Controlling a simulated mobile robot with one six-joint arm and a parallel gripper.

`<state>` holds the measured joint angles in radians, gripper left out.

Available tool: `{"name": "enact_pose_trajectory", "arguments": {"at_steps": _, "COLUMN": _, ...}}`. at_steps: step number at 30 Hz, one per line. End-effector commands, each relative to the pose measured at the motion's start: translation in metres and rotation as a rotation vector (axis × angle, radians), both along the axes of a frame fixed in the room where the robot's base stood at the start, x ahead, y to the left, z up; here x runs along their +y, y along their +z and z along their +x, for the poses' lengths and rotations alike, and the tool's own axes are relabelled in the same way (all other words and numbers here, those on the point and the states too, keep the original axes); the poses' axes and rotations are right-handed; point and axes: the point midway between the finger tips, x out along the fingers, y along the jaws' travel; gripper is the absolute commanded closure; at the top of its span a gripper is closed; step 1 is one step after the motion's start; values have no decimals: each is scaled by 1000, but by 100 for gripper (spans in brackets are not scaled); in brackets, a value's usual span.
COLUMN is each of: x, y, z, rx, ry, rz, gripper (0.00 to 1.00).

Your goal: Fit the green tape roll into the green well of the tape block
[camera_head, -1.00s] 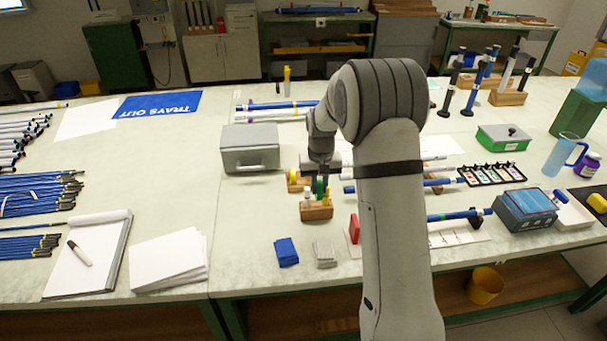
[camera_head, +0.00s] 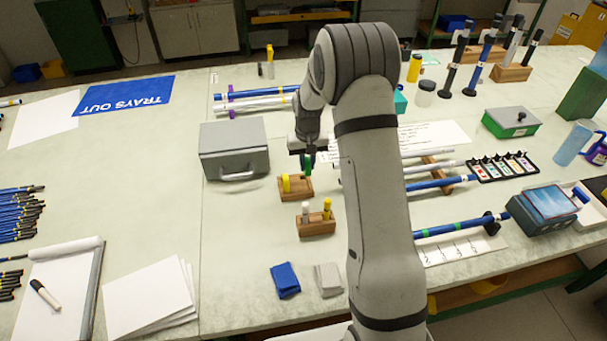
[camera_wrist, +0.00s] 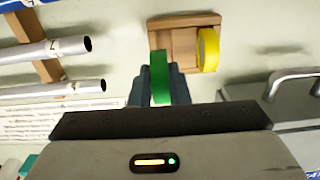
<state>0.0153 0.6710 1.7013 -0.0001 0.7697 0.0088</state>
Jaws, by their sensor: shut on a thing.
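The green tape roll (camera_head: 308,166) is held upright on edge in my gripper (camera_head: 305,160). In the wrist view the green roll (camera_wrist: 159,76) stands between the two dark fingers of my gripper (camera_wrist: 159,92). The wooden tape block (camera_head: 296,193) lies just below and in front of the roll in the head view. In the wrist view the tape block (camera_wrist: 182,20) is beyond the fingertips, and the green roll overlaps its lower left edge. A yellow tape roll (camera_wrist: 208,50) sits in its right side; the rest looks empty. The roll appears apart from the block.
A grey lidded box (camera_head: 234,160) stands left of the block. A wooden holder with upright markers (camera_head: 316,228) is in front of it. Rods (camera_head: 432,185) lie to the right beyond my arm. Blue (camera_head: 285,281) and grey cloths lie near the front edge.

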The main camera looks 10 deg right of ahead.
Motion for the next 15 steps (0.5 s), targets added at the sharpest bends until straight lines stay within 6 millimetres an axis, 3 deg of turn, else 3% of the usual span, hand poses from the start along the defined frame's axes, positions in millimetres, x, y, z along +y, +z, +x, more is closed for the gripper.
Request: {"name": "enact_pose_trajectory", "arguments": {"at_steps": 15, "x": 11, "y": -54, "z": 0, "rx": 1, "ry": 20, "rz": 0, "gripper": 100}}
